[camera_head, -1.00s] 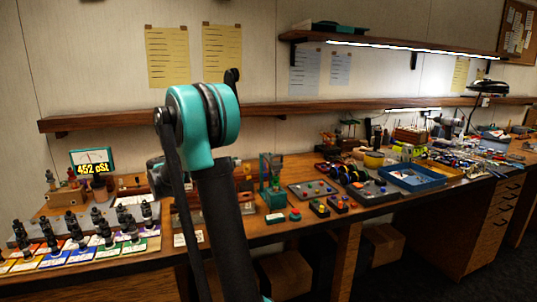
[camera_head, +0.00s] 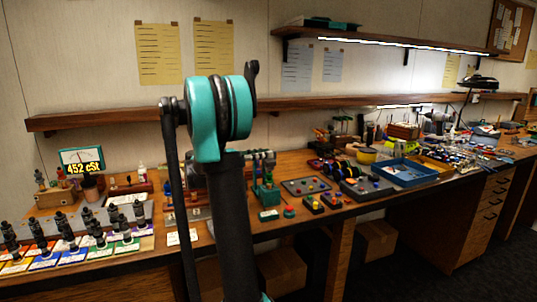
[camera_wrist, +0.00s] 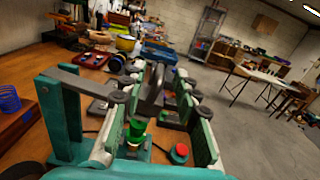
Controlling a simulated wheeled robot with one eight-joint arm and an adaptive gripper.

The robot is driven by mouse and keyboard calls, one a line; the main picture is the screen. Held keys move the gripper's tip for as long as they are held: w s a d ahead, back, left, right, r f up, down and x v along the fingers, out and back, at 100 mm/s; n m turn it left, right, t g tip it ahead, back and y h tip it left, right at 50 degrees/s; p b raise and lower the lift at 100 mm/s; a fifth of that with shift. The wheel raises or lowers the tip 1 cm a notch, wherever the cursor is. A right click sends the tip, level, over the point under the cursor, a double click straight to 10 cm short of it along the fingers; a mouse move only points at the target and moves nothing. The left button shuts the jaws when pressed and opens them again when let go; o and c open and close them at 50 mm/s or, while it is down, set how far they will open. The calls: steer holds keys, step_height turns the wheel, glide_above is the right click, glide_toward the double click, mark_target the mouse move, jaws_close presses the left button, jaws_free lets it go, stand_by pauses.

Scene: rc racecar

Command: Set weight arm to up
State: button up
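A teal-framed device stands on the bench, its post (camera_wrist: 60,125) at the left of the wrist view. A flat grey bar, apparently the weight arm (camera_wrist: 82,80), runs roughly level from the top of the post toward my gripper's left finger. I cannot tell whether they touch. My gripper (camera_wrist: 160,72) is open, its two teal fingers with dark joints spread apart. A green cup-like part (camera_wrist: 137,130) and a red button (camera_wrist: 180,152) show low between the fingers.
A blue wire cup (camera_wrist: 9,100) stands left of the post. In the head view, a meter reading 452 cSt (camera_head: 82,160) and a row of dark valves (camera_head: 70,235) are at left. Button boxes (camera_head: 312,203) and a blue tray (camera_head: 405,172) lie right of the device.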

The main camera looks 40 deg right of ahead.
steer(key=shift+x, duration=1.15)
steer(key=shift+c, duration=0.6)
jaws_close()
